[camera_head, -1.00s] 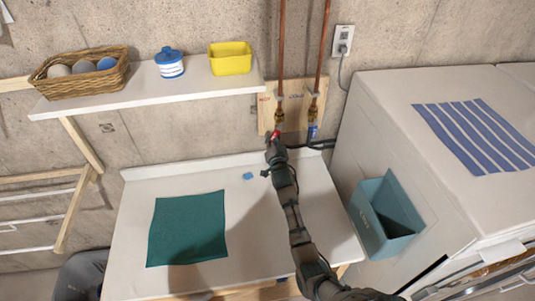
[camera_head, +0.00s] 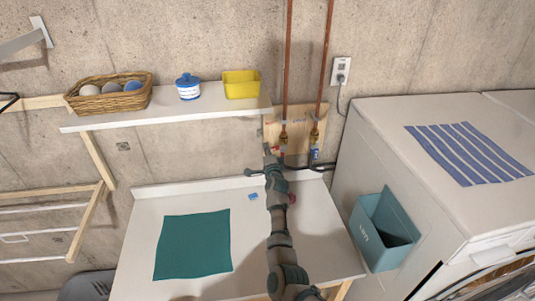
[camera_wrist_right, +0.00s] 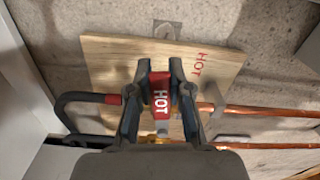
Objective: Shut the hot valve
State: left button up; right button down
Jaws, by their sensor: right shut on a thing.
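The hot valve's red handle, lettered HOT (camera_wrist_right: 161,96), is between the two fingers of my right gripper (camera_wrist_right: 160,82), which is shut on it. In the wrist view the handle stands crosswise to the run of the copper pipes. Brass shows just below it. The blue valve (camera_head: 315,154) is just to the right. My left gripper is not in view.
A wooden board (camera_wrist_right: 110,60) with HOT lettering backs the valves. Dark hoses (camera_wrist_right: 75,98) run beside them. Below are a white counter (camera_head: 315,235) and a green cloth (camera_head: 193,245). A shelf (camera_head: 160,121) is left; a white machine (camera_head: 375,150) with a teal bin (camera_head: 372,243) is right.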

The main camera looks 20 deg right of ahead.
jog(key=shift+d+r+m+p, duration=0.1)
jog(key=shift+r+m+p, duration=0.35)
jog(key=shift+m, duration=0.15)
jog(key=shift+r+m, duration=0.2)
jog(key=shift+m, duration=0.2)
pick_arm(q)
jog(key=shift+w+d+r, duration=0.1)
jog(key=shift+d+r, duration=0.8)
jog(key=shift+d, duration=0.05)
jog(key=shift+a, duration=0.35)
pick_arm(e)
jog(key=c, duration=1.1)
grip_release()
jog(key=shift+c, duration=0.2)
jog(key=shift+o, duration=0.5)
jog(key=shift+d, duration=0.15)
jog(key=shift+f, duration=0.1)
jog(key=v, duration=1.2)
